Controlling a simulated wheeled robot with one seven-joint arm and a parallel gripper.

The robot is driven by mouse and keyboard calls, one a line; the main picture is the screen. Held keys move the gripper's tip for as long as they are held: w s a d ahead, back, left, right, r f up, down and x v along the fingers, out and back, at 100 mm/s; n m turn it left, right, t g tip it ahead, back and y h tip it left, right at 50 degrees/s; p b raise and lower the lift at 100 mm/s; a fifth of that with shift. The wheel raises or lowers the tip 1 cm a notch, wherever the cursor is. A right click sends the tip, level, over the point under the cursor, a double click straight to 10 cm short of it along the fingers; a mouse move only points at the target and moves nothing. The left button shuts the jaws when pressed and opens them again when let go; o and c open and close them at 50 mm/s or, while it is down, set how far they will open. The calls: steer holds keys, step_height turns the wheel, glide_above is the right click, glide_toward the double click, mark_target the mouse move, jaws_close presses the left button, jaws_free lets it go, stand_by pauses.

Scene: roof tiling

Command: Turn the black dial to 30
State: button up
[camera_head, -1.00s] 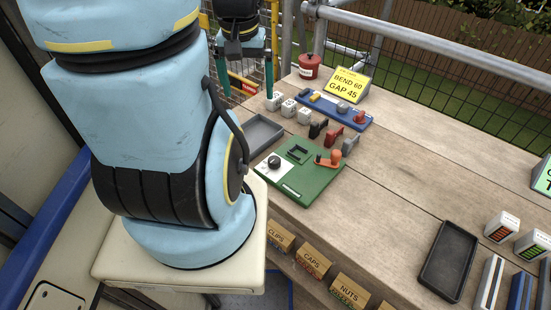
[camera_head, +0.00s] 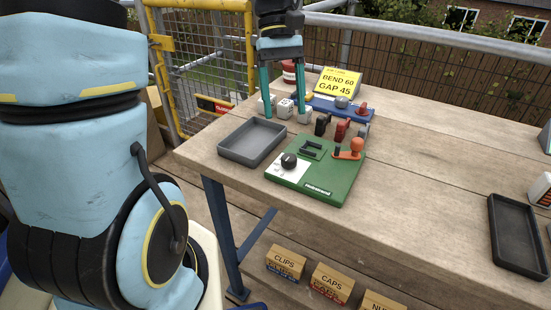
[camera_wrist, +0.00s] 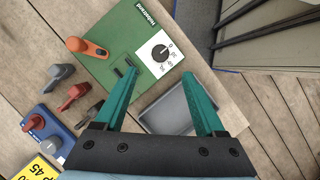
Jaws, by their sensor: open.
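The black dial (camera_head: 289,160) sits on a white plate at the left end of the green board (camera_head: 330,184). In the wrist view the dial (camera_wrist: 160,52) shows with printed numbers around part of it, too small to read surely. My gripper (camera_head: 285,117) has teal fingers. It is open and empty, above the back of the bench and behind the dial in the head view. In the wrist view its fingers (camera_wrist: 168,80) stand wide apart, and the dial lies beyond the tips, slightly left of the middle between them. Nothing touches the dial.
A grey tray (camera_head: 252,158) lies left of the green board. An orange-handled lever (camera_head: 350,150) stands on the board. Several small clamps and white blocks stand behind it, with a blue board (camera_head: 351,113) and a yellow sign (camera_head: 338,82). A dark tray (camera_head: 520,256) lies right.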

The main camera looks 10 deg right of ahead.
mark_target(289, 156)
steer(key=x, duration=1)
jaws_close()
stand_by(0.4)
